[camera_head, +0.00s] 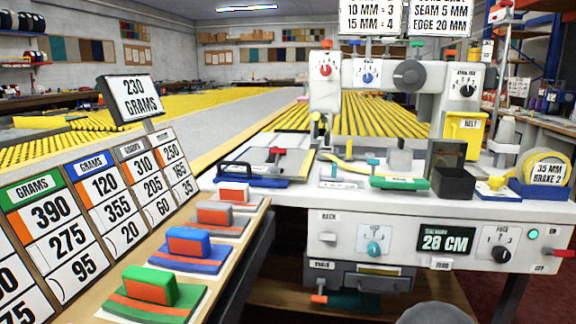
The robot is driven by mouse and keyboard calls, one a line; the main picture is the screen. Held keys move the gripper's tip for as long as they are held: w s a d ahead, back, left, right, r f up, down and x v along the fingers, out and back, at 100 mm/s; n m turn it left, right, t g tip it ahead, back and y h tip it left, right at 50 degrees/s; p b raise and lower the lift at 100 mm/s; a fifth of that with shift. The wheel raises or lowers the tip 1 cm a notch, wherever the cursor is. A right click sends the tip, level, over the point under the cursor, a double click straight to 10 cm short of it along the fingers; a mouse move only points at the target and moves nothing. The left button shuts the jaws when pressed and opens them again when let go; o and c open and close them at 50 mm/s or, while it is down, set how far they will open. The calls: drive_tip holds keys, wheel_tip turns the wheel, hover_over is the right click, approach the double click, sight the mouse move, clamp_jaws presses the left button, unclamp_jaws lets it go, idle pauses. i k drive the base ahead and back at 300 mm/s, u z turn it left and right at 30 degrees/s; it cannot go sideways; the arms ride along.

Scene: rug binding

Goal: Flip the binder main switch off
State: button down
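The binder (400,75) is a pale machine on a white bench at the right. My gripper is not in view.
Colored blocks, including a green one (150,286) and a blue one (188,243), sit on a wooden ledge at the left, beside GRAMS boards (60,225). A yellow tape roll (535,165) and black box (453,183) stand on the bench. A dark rounded part shows at the bottom edge.

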sight(546, 251)
drive_tip(key=z, duration=1.65)
